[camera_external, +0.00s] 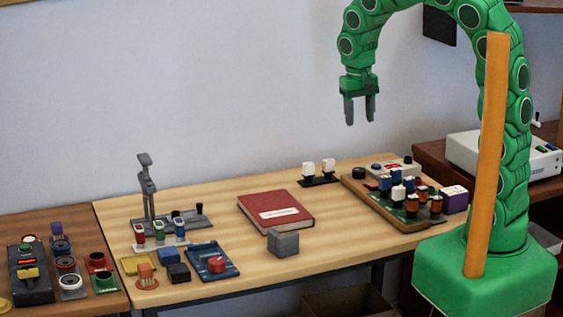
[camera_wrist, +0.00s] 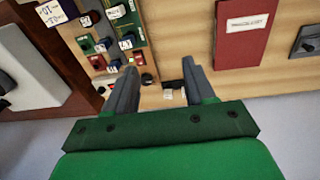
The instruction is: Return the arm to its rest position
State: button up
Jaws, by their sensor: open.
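My green arm arches up from its base at the right in the external view. My gripper (camera_external: 360,108) hangs pointing down, high above the back of the table. Its two grey fingers are apart, with nothing between them. In the wrist view my gripper (camera_wrist: 153,80) also shows open and empty, with the tabletop beyond the fingers. No object touches the fingers in either view.
The wooden table (camera_external: 340,240) holds a red book (camera_external: 276,209), a grey cube (camera_external: 283,243), a board with several components (camera_external: 395,200), a grey stand (camera_external: 148,190) and small parts. An orange post (camera_external: 487,150) rises in front of my arm. A white device (camera_external: 490,155) stands at right.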

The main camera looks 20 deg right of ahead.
jog(key=s+d+r, duration=0.2)
jog(key=s+d, duration=1)
jog(key=d, duration=0.2)
jog(key=s+d+g+y, duration=0.1)
jog(key=s+d+g, duration=0.1)
jog(key=s, duration=1.1)
jog(key=shift+s+d+f+n, duration=0.3)
jog(key=shift+d+f, duration=0.15)
jog(key=shift+d, duration=0.15)
